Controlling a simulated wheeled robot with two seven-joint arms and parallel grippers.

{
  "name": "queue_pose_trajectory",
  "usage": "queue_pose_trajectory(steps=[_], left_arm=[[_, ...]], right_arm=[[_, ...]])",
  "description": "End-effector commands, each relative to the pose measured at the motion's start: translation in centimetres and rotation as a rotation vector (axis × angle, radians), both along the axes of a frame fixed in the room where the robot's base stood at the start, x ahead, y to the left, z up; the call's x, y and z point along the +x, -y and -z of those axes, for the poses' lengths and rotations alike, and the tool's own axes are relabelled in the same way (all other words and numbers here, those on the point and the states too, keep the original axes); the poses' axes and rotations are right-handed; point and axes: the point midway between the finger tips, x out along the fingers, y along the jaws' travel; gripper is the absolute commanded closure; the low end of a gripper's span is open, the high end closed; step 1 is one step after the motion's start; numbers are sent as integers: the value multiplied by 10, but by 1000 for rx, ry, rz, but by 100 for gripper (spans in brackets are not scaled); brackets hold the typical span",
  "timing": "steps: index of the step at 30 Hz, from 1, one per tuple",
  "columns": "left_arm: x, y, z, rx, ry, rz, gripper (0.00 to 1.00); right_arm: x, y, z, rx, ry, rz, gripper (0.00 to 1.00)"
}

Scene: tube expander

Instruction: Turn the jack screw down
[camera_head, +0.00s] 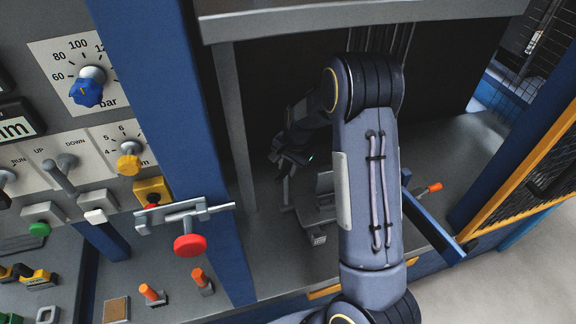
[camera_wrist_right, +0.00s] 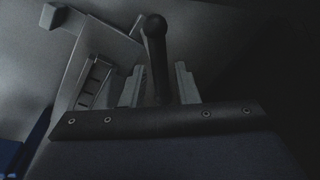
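A dark bar with a round ball end (camera_wrist_right: 155,50) stands up between the two fingers of my right gripper (camera_wrist_right: 160,88) in the right wrist view. It looks like the jack screw's handle. The fingers stand apart, one on each side of the bar, with narrow gaps showing. In the head view my right gripper (camera_head: 284,158) is a dark shape inside the machine bay, partly hidden by shadow and my wrist. Below it are grey metal parts (camera_head: 316,234) on the bay floor; I cannot tell the screw itself there. My left gripper is out of view.
A blue post (camera_head: 172,130) and grey upright (camera_head: 234,130) bound the bay on the left, and a grey beam (camera_head: 350,14) crosses above. A red-knobbed latch (camera_head: 190,245) sticks out at left. A yellow-framed mesh guard (camera_head: 530,170) stands at right.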

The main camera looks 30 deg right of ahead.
Motion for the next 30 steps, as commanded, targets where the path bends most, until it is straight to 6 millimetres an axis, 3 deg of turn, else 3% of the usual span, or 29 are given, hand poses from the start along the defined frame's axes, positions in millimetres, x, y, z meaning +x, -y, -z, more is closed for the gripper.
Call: queue_pose_trajectory(steps=[1, 6, 17, 30], left_arm=[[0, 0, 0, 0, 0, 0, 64], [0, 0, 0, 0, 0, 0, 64], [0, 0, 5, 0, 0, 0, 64], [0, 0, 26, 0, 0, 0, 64]], right_arm=[[0, 0, 0, 0, 0, 0, 79], [0, 0, 0, 0, 0, 0, 100], [0, 0, 1, 1, 0, -48, 100], [3, 1, 2, 2, 1, -373, 100]])
